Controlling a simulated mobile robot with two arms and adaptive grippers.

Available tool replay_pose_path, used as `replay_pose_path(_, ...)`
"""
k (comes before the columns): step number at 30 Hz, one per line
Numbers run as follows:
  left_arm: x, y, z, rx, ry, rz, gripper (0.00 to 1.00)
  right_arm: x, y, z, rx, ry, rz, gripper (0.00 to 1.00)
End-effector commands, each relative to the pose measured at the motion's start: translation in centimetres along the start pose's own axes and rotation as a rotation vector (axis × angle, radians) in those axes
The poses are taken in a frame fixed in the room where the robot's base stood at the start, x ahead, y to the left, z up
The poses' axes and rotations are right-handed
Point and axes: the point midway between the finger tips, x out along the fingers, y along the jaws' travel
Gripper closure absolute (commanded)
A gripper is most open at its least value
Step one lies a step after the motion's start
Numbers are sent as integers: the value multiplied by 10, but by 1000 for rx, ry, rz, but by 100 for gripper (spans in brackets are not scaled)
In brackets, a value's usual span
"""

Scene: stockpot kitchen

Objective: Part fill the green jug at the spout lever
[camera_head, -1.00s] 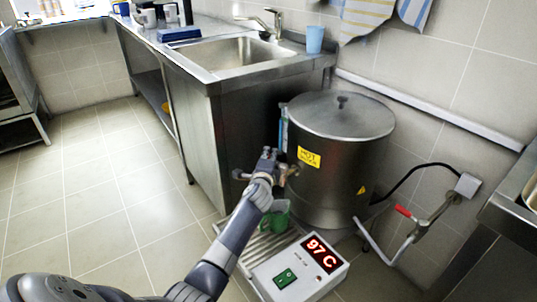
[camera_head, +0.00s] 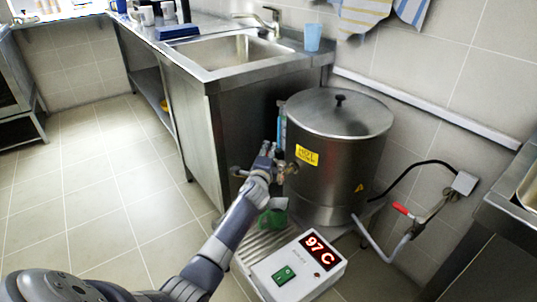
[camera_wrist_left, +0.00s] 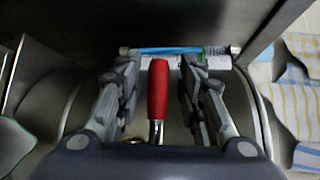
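The green jug (camera_head: 273,217) stands on the ribbed drip tray (camera_head: 262,243) below the spout of the steel hot-water boiler (camera_head: 335,160); my left arm partly covers it. My left gripper (camera_head: 268,152) is at the front of the boiler, by the spout. In the left wrist view the red spout lever (camera_wrist_left: 158,88) stands between the two fingers of my left gripper (camera_wrist_left: 160,75). A gap shows on each side of the lever, so the gripper is open around it. The water level in the jug cannot be seen. My right gripper is out of view.
A white control box (camera_head: 297,265) reads 97 C with a green switch. A red-handled valve (camera_head: 402,209) on a pipe is right of the boiler. A sink counter (camera_head: 215,75) with a blue cup (camera_head: 312,38) stands behind. The floor at left is clear.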

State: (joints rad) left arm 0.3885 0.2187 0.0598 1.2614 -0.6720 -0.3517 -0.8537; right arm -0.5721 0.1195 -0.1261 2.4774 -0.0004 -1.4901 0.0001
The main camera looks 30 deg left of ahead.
Motion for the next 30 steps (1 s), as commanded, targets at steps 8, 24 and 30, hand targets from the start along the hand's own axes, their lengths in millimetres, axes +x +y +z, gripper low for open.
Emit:
replay_pose_path(8, -12, 2, 0, 2, 0, 1, 65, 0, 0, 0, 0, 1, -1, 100)
replay_pose_path(24, -96, 2, -1, 0, 2, 2, 65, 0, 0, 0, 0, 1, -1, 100)
replay_pose_path(30, -115, 0, -1, 1, 1, 0, 65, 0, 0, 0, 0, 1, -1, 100)
